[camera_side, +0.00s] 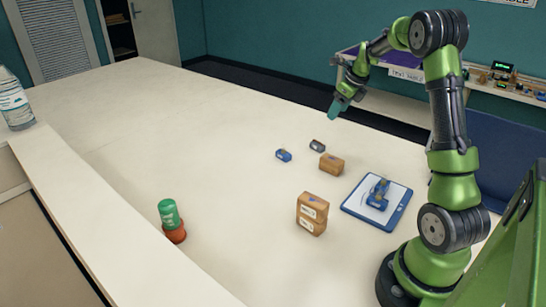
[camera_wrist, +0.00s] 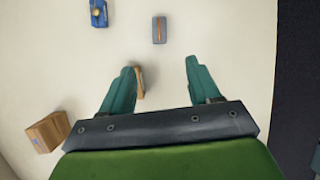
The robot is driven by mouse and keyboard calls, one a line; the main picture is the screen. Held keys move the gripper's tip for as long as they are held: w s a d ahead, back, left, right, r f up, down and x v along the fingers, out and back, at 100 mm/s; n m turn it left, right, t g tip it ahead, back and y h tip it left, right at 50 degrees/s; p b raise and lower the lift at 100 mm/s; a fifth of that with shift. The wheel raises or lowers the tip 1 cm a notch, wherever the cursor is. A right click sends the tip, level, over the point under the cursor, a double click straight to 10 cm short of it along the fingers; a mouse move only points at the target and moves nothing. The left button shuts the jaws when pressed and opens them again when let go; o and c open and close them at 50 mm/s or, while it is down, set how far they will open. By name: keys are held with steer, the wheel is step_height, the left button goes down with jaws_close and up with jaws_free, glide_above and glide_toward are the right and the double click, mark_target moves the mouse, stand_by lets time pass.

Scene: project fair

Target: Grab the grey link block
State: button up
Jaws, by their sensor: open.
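The grey link block (camera_side: 317,145) is a small dark grey block on the white table in the side view. In the wrist view the grey link block (camera_wrist: 159,30) lies ahead of the fingertips, roughly in line with the gap between them, with an orange-brown strip on top. My gripper (camera_side: 338,108) is high above the table, above and to the right of the block in the side view. Its teal fingers (camera_wrist: 160,65) are apart with nothing held between them.
A blue block (camera_side: 284,155) lies left of the grey one. A brown box (camera_side: 331,163) sits close in front of it.

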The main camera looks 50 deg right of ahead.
mark_target(318, 145)
steer(key=w+f, duration=0.2)
steer(key=f, duration=0.3)
steer(key=w+f+m, duration=0.1)
steer(key=w+f, duration=0.1)
steer(key=f, duration=0.3)
steer(key=w+d+f+m, duration=0.1)
steer(key=w+f, duration=0.1)
steer(key=f, duration=0.3)
steer(key=shift+w+f, duration=0.15)
steer(key=shift+w, duration=0.05)
